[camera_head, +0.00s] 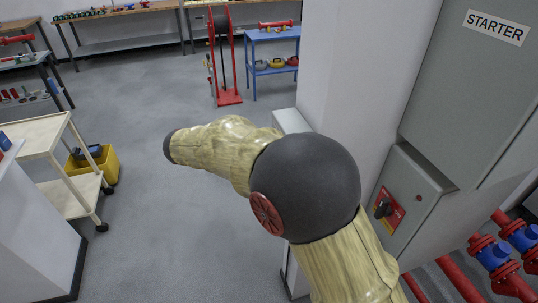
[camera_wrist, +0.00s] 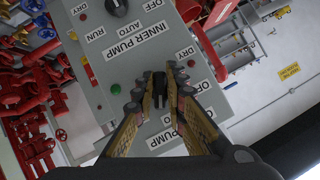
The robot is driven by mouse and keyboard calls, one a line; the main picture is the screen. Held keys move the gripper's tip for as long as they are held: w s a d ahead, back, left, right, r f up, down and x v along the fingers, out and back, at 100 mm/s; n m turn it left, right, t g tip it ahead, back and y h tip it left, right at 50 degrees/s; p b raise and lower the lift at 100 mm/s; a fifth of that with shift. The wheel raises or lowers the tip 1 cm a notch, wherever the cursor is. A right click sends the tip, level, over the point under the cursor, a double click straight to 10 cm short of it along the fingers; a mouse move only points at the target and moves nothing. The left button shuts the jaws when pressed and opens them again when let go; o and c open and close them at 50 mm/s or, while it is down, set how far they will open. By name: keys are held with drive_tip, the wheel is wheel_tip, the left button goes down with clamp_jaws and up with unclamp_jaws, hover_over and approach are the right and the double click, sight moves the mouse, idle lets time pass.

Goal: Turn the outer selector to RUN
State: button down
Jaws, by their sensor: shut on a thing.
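The grey control panel (camera_wrist: 110,65) fills the middle of the wrist view, with its printing tilted. The black outer selector knob (camera_wrist: 158,88) stands above a partly hidden label ending in PUMP. My gripper (camera_wrist: 155,82) is shut on this knob, with a finger on each side. The fingers hide most of the markings around it, so I cannot tell which position it points to. The inner pump selector knob (camera_wrist: 117,7) is at the top edge, with OFF, AUTO and RUN printed near it. Neither my gripper nor this panel can be made out in the head view.
Red pipes and valves (camera_wrist: 35,100) lie left of the panel in the wrist view. In the head view, a STARTER cabinet (camera_head: 470,85) and a box with a red-plated switch (camera_head: 388,207) stand at right. A cream trolley (camera_head: 40,135) stands left, with open floor (camera_head: 165,220) between.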

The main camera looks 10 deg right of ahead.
drive_tip(key=shift+r+m+t+b, duration=0.1)
drive_tip(key=shift+m+t+b, duration=0.5)
drive_tip(key=shift+b, duration=2.6)
drive_tip(key=shift+m+t+b, duration=0.7)
drive_tip(key=shift+b, duration=3.45)
drive_tip(key=shift+m+t, duration=0.3)
drive_tip(key=c, duration=1.8)
unclamp_jaws()
drive_tip(key=shift+o, duration=0.3)
drive_tip(key=shift+a, duration=0.1)
drive_tip(key=v, duration=0.6)
